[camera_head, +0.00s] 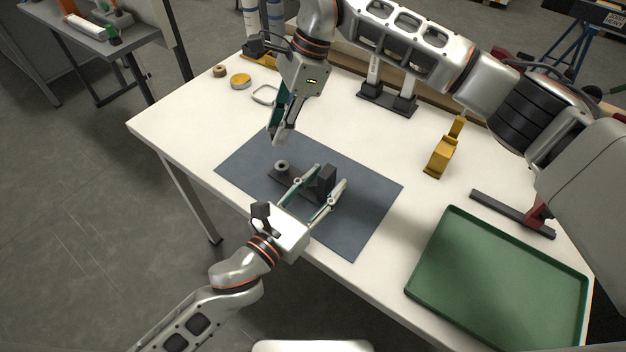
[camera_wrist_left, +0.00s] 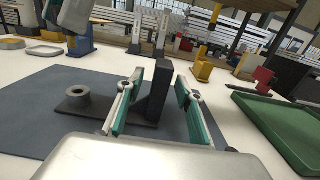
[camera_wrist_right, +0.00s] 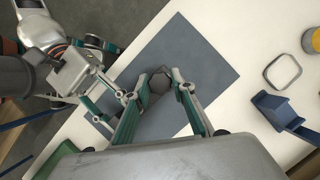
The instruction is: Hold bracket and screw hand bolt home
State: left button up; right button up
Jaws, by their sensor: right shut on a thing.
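The dark bracket (camera_head: 286,184) lies on the blue-grey mat (camera_head: 350,225). It has a flat plate, a round ring boss (camera_wrist_left: 78,101) at one end and an upright block (camera_wrist_left: 160,84) at the other. My left gripper (camera_head: 318,190) is open, with its fingers on either side of the upright block; the left wrist view shows gaps beside it. My right gripper (camera_head: 282,137) points down above the mat, beyond the ring boss. In the right wrist view its fingertips close on a dark grey, faceted round thing (camera_wrist_right: 159,83), seemingly the hand bolt. Its lower part is hidden.
A green tray (camera_head: 420,265) stands at the right front. A yellow clamp-like block (camera_head: 440,157) and a dark bar with a red end (camera_head: 512,212) stand right of the mat. A square ring (camera_head: 265,94) and a yellow tin (camera_head: 240,81) lie at the back left.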

pick_arm(q)
jog(key=shift+x, duration=0.8)
grip_shut()
pick_arm(e)
send_over(276, 167)
jog(key=d, duration=0.2)
jog(key=shift+w+a+f, duration=0.1)
jog(key=shift+w+f, duration=0.05)
jog(key=shift+f, duration=1.1)
jog(key=shift+w+a+f, duration=0.1)
jog(key=shift+w+f, duration=0.05)
jog(key=shift+f, duration=1.05)
jog(key=shift+f, duration=0.9)
jog(key=shift+f, duration=0.6)
